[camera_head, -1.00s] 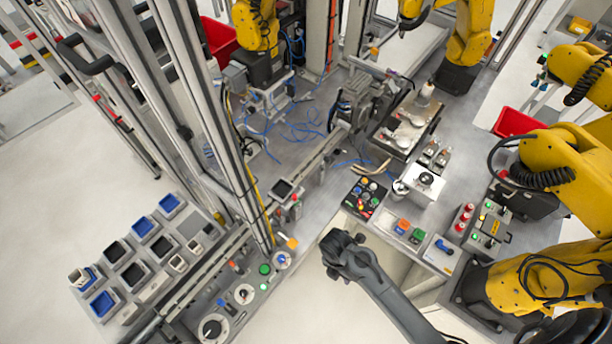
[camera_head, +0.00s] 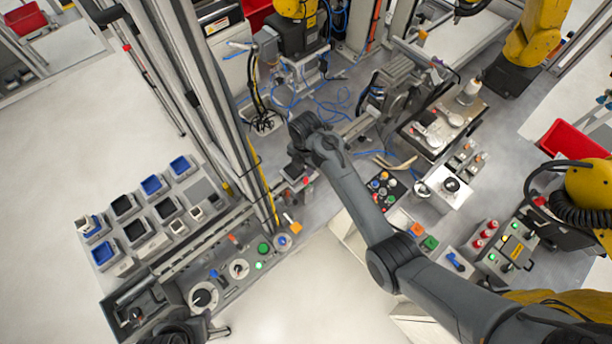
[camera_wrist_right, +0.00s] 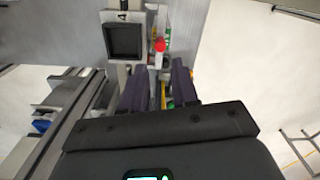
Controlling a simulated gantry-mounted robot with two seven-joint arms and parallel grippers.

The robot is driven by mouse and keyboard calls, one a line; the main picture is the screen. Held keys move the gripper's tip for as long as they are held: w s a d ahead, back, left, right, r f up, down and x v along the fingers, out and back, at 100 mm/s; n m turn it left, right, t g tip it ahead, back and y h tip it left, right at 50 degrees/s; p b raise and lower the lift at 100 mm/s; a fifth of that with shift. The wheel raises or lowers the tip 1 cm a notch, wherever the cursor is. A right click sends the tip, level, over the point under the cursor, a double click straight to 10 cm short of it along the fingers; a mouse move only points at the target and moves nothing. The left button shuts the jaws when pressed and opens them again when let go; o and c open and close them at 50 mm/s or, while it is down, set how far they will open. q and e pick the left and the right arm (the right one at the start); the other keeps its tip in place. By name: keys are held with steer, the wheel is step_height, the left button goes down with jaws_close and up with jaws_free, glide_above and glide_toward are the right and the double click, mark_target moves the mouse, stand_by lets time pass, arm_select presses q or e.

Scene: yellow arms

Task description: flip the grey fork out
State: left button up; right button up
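My right gripper (camera_head: 298,164) is over the end of the rail, by the small black square panel, seen from above and partly hidden by its own wrist. In the right wrist view its two dark fingers (camera_wrist_right: 158,88) are apart, with a gap between them. Beyond the fingertips are a black square recess (camera_wrist_right: 123,41) in a grey frame and a red knob (camera_wrist_right: 159,45) on a light grey mount. I cannot pick out the grey fork for certain; the fingers may hide it. My left gripper (camera_head: 214,331) shows only partly at the bottom edge, its fingers unclear.
Blue and black bins (camera_head: 152,185) stand at the left. A panel with dials and a green button (camera_head: 264,248) lies below the rail. A button box (camera_head: 383,190) and a white box with a black knob (camera_head: 450,185) are right of my right arm. Blue cables (camera_head: 318,95) lie behind.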

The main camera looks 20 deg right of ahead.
mark_target(306, 179)
step_height(306, 179, down, 8)
steer(key=shift+r, duration=0.25)
jaws_close()
stand_by(0.4)
